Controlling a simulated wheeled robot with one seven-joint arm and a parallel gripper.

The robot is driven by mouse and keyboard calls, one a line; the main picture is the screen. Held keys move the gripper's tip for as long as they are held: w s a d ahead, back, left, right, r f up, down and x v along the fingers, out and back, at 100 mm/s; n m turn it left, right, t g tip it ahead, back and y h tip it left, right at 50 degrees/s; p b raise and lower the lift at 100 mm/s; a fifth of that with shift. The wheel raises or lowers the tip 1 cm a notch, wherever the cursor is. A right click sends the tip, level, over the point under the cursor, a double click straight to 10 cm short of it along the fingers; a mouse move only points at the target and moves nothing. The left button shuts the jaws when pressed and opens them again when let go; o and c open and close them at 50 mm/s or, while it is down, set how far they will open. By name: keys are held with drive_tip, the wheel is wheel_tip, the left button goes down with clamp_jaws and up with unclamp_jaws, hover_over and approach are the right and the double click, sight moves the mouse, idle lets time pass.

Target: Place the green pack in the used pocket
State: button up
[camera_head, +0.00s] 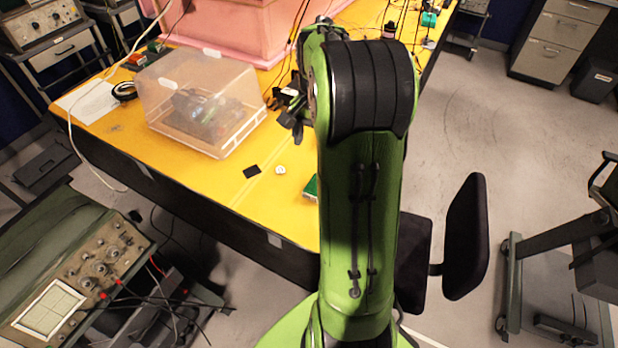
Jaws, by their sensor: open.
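My green arm crosses the middle of the view. My gripper (284,101) is partly hidden behind the arm and hangs over the yellow table, just right of a clear plastic box; its jaws are open and I see nothing held. A small green block (312,187), which may be the green pack, lies at the table's front edge, partly covered by my arm. Another green item (429,19) lies at the far right of the table. I cannot make out a used pocket.
The clear box (197,100) holds dark items on the yellow table (215,182). A pink foam enclosure (235,25) stands behind it. A black square (252,171) and a small white piece (280,170) lie in front. Cables trail over the table. A black chair (466,237) stands right.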

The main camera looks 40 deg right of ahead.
sight(314, 187)
drive_tip(key=f+b, duration=0.1)
drive_tip(key=f, duration=0.4)
drive_tip(key=f+b, duration=0.1)
drive_tip(key=f, duration=0.3)
drive_tip(key=f+b, duration=0.1)
drive_tip(key=f, duration=0.4)
drive_tip(key=shift+s+a+f, duration=0.3)
drive_tip(key=shift+s+f, duration=0.05)
drive_tip(key=shift+w+f, duration=0.1)
drive_tip(key=shift+f, duration=0.4)
drive_tip(key=shift+r, duration=0.1)
drive_tip(key=shift+c, duration=0.5)
drive_tip(key=c, duration=1.2)
wheel_tip(314, 187, up, 10)
drive_tip(key=shift+p, duration=0.95)
